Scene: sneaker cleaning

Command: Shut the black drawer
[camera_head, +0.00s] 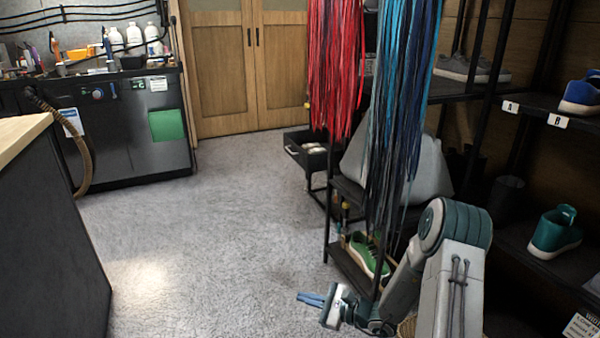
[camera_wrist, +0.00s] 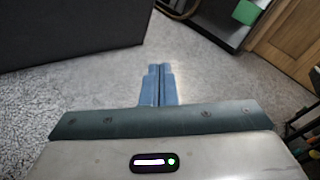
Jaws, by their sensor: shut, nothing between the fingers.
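The black drawer (camera_head: 302,148) stands pulled out of a low black unit, just left of the hanging red laces in the head view. Something pale lies inside it. Its right part is hidden behind the laces. My gripper (camera_head: 308,299) is low over the grey floor in the lower middle, well in front of the drawer and apart from it. Its blue fingers (camera_wrist: 159,84) are together and empty in the wrist view, pointing over bare floor. The drawer cannot be made out in the wrist view.
Red laces (camera_head: 335,60) and blue laces (camera_head: 400,110) hang from a black rack. A green sneaker (camera_head: 367,255) sits on its low shelf beside my arm. A wood-topped counter (camera_head: 40,220) stands at left, a black workbench (camera_head: 120,130) behind. The carpet between is clear.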

